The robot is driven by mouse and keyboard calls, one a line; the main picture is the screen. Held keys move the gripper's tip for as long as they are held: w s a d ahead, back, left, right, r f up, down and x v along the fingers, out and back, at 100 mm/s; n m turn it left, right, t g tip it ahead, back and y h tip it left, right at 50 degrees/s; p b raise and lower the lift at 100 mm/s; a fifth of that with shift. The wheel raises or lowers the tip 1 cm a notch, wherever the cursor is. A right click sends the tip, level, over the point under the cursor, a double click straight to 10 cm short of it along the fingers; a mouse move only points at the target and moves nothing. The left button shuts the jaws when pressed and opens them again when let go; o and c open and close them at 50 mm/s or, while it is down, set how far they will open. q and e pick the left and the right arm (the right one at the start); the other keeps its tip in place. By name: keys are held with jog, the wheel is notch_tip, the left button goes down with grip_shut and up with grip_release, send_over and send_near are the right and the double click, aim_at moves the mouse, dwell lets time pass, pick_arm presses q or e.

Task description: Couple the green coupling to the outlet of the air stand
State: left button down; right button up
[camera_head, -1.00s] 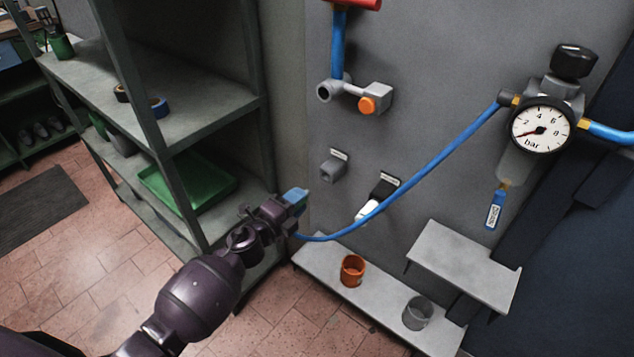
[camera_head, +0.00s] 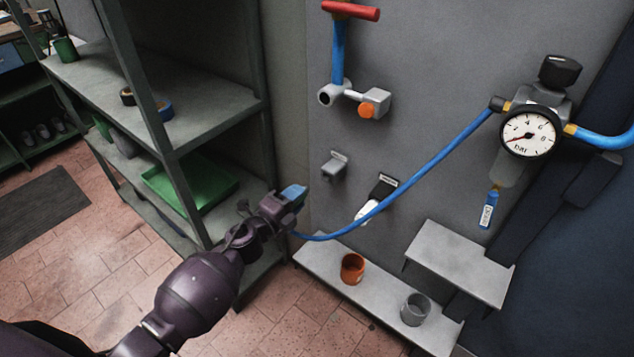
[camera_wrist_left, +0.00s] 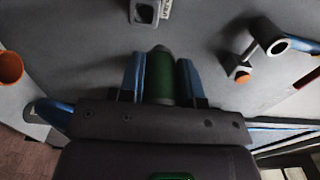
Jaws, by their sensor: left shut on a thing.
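The green coupling (camera_wrist_left: 159,76) is between the two blue fingers of my left gripper (camera_wrist_left: 160,72) in the left wrist view, its rounded end pointing toward the grey panel. In the head view my left gripper (camera_head: 294,193) is shut in front of the panel, left of the fittings; the coupling is hidden there. A blue hose (camera_head: 425,165) runs from the gauge unit to the gripper. A grey pipe fitting with a round open end (camera_head: 328,94) and an orange knob (camera_head: 367,111) is on the panel, up and right of the gripper. I cannot tell which fitting is the outlet.
A small grey labelled bracket (camera_head: 333,165) and a white-and-black fitting (camera_head: 378,198) are on the panel near the gripper. A low shelf holds an orange cup (camera_head: 352,268) and a grey cup (camera_head: 415,309). A shelf rack (camera_head: 205,115) stands left. The pressure gauge (camera_head: 529,132) is right.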

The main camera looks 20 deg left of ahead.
pick_arm(q)
jog(key=shift+r, duration=0.55)
jog(key=shift+r+p, duration=0.8)
jog(key=shift+p, duration=0.1)
jog(key=shift+r+p, duration=0.45)
jog(key=shift+r, duration=0.1)
jog(key=shift+r+p, duration=0.45)
jog(key=shift+r, duration=0.05)
jog(key=shift+r+p, duration=0.7)
jog(key=shift+r, duration=0.05)
jog(key=shift+r+p, duration=0.85)
jog(key=shift+r, duration=0.15)
notch_tip(320, 180, up, 13)
jog(key=p, duration=0.8)
jog(key=shift+r, duration=0.15)
pick_arm(e)
notch_tip(320, 180, up, 13)
jog(key=s, duration=0.1)
jog(key=shift+d+r, duration=0.2)
jog(key=shift+d, duration=0.25)
